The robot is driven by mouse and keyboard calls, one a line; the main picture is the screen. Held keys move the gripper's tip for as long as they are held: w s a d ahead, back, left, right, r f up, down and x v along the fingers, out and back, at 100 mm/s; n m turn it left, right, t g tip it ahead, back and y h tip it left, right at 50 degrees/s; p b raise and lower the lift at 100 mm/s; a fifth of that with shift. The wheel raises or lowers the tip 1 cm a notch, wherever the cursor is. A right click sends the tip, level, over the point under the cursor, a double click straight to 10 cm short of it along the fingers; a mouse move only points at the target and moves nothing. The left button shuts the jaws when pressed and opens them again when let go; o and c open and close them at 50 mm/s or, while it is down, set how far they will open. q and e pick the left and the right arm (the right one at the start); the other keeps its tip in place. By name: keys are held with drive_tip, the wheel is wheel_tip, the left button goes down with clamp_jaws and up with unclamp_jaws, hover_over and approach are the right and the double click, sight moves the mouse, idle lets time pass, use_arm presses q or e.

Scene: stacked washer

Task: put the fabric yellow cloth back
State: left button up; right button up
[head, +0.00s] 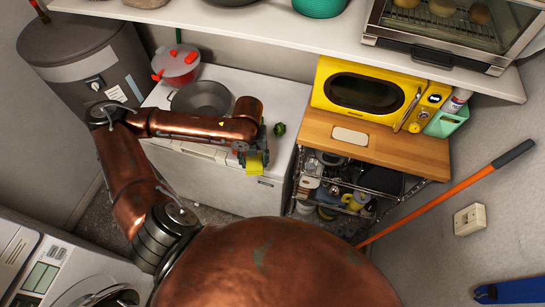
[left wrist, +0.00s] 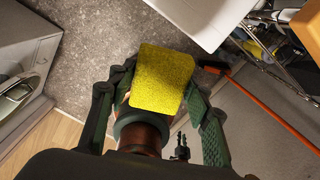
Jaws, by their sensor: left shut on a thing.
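The yellow cloth (left wrist: 160,78) is a flat, rough-textured piece held between the two fingers of my left gripper (left wrist: 158,92) in the left wrist view. In the head view the cloth (head: 256,163) shows as a small yellow patch at the tip of my left gripper (head: 255,150). The gripper is shut on it, in front of the white chest-like appliance's front edge. In the left wrist view the grey floor shows behind the cloth. My right gripper is not in view.
To the right, a rack with a wooden top (head: 385,145) bears a yellow microwave (head: 362,90). An orange pole (head: 450,203) leans nearby. A white shelf (head: 270,35) hangs above.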

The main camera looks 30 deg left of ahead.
use_arm(q)
drive_tip(key=m, duration=0.2)
drive_tip(key=a+m, duration=0.1)
drive_tip(key=shift+s+a+f+m, duration=0.1)
drive_tip(key=shift+s+f+m, duration=0.15)
drive_tip(key=shift+s+m, duration=0.15)
drive_tip(key=shift+w, duration=0.15)
drive_tip(key=w+f, duration=0.4)
drive_tip(key=w, duration=0.5)
hover_over(273, 157)
drive_tip(key=shift+m, duration=0.3)
drive_tip(key=f, duration=0.5)
drive_tip(key=shift+s+a, duration=0.1)
drive_tip(key=shift+s, duration=0.3)
drive_tip(key=shift+w+f, duration=0.45)
drive_tip(key=shift+f, duration=0.15)
drive_tip(key=shift+f+p, duration=0.35)
drive_tip(key=shift+f, duration=1.05)
drive_tip(key=shift+f, duration=0.2)
drive_tip(key=o, duration=1.1)
